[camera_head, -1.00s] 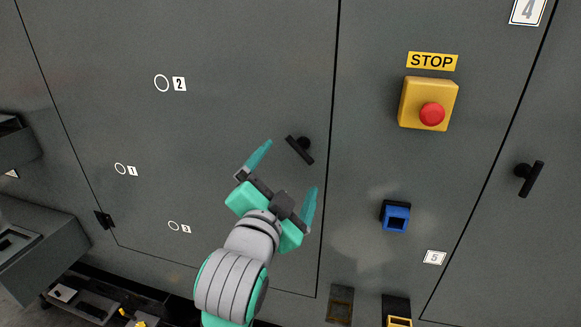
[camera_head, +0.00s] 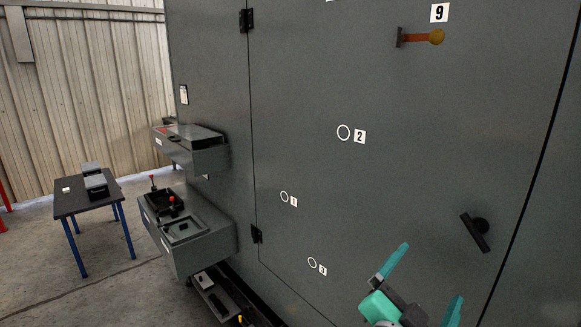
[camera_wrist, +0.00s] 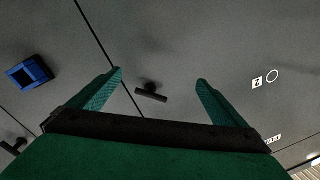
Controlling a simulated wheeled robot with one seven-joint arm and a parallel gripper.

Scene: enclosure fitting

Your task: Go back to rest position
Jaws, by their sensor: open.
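My gripper (camera_head: 422,283) is at the lower right of the head view, with its two teal fingers spread apart and nothing between them. It stands in front of the grey enclosure door (camera_head: 400,190). A black door handle (camera_head: 475,232) is on the door, up and to the right of the gripper in that view. In the wrist view the open fingers (camera_wrist: 160,80) appear on either side of the handle (camera_wrist: 151,92), which looks apart from them, beyond the fingertips. The lower part of my arm is out of the head view.
A table with blue legs (camera_head: 75,206) stands far left. A blue square part (camera_wrist: 29,73) shows in the wrist view.

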